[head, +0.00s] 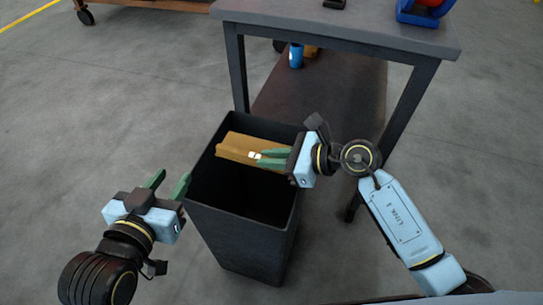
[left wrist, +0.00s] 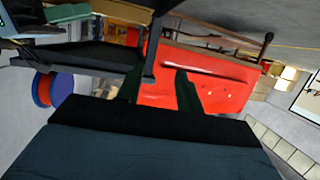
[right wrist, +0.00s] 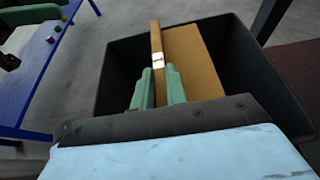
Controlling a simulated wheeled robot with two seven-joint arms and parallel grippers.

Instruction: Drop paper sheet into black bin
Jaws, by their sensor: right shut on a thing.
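The black bin (head: 243,232) stands on the floor in the middle of the head view, open at the top. A folded brown paper sheet (head: 237,146) with a small white label is at the bin's mouth, by its far side. My right gripper (head: 262,157) is over the bin, shut on the paper's edge near the label. In the right wrist view the paper (right wrist: 192,65) stands between the green fingertips (right wrist: 158,85), inside the bin's rim (right wrist: 103,75). My left gripper (head: 170,184) is open and empty, left of the bin.
A grey-topped table (head: 340,27) stands behind the bin, with a lower shelf holding a blue can (head: 296,56). A red and blue object (head: 425,10) sits on the tabletop. The floor left of the bin is clear.

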